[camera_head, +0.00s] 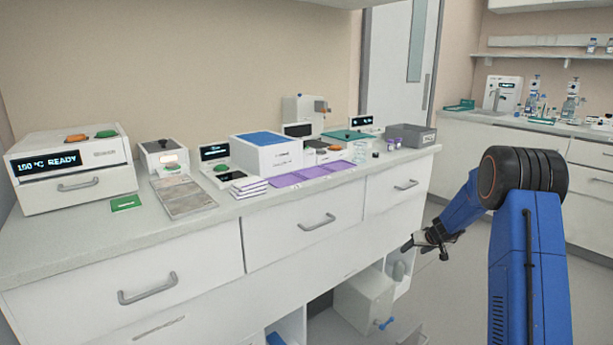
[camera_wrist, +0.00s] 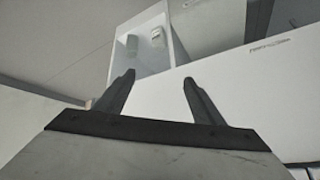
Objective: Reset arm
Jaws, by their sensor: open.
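My blue arm shows at the right of the head view. My gripper (camera_head: 428,245) hangs at the end of it, in front of the cabinet and below the level of the bench top. In the wrist view the two dark fingers of my gripper (camera_wrist: 158,85) stand apart, with nothing between them. Past the fingers in that view are a white panel (camera_wrist: 225,90) and an open white compartment (camera_wrist: 148,45) with small items in it.
The bench top (camera_head: 60,240) carries an oven-like device (camera_head: 70,170) reading "150 °C READY", purple mats (camera_head: 310,172) and a grey bin (camera_head: 410,135). A white box (camera_head: 362,298) stands low under the bench, left of my gripper. Open floor (camera_head: 450,315) lies below it.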

